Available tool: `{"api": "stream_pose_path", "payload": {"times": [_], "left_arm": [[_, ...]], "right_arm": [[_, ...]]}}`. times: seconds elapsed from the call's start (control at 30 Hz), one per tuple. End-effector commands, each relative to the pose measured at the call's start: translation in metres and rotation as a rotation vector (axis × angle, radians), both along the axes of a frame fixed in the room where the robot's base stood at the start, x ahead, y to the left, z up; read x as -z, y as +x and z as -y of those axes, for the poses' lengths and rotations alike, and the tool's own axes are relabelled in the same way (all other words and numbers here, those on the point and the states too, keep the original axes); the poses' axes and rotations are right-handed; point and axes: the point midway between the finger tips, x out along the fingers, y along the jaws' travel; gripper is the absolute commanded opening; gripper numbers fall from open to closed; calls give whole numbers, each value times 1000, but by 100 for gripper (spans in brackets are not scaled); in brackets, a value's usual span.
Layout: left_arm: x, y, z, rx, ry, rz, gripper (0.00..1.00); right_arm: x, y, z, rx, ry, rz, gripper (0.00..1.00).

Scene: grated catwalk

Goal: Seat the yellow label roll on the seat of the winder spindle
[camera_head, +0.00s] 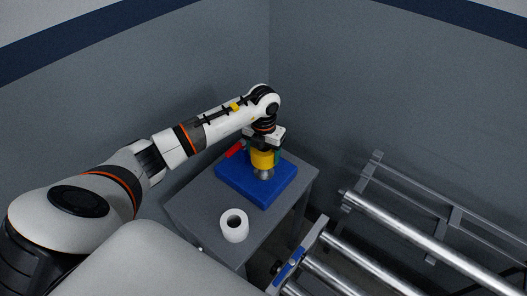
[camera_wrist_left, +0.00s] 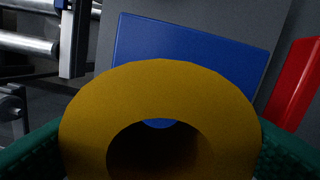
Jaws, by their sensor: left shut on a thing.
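The yellow label roll (camera_head: 262,159) is in my left gripper (camera_head: 264,152), over the blue block (camera_head: 229,181) on the grey table. In the left wrist view the roll (camera_wrist_left: 95,115) fills the lower middle, its round hole facing the camera. The green fingers of the left gripper (camera_wrist_left: 160,150) press on both sides of it. A shiny metal piece (camera_head: 263,174), apparently part of the winder spindle, shows just below the roll. The roll hides the rest, and I cannot tell whether they touch. My right gripper is not in view.
A white roll (camera_head: 226,236) stands on the near part of the grey table (camera_head: 190,204). A red piece (camera_head: 235,149) is at the block's far left edge; it also shows in the left wrist view (camera_wrist_left: 298,82). Metal rollers (camera_head: 430,243) lie to the right. Walls stand behind.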

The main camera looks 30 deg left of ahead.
Motion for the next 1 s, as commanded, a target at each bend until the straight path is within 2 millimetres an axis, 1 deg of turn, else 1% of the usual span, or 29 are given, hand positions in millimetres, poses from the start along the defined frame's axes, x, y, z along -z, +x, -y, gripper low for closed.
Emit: {"api": "stream_pose_path", "payload": {"times": [1.0], "left_arm": [[39, 0, 0, 0, 0, 1, 44]], "right_arm": [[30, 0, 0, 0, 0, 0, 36]]}}
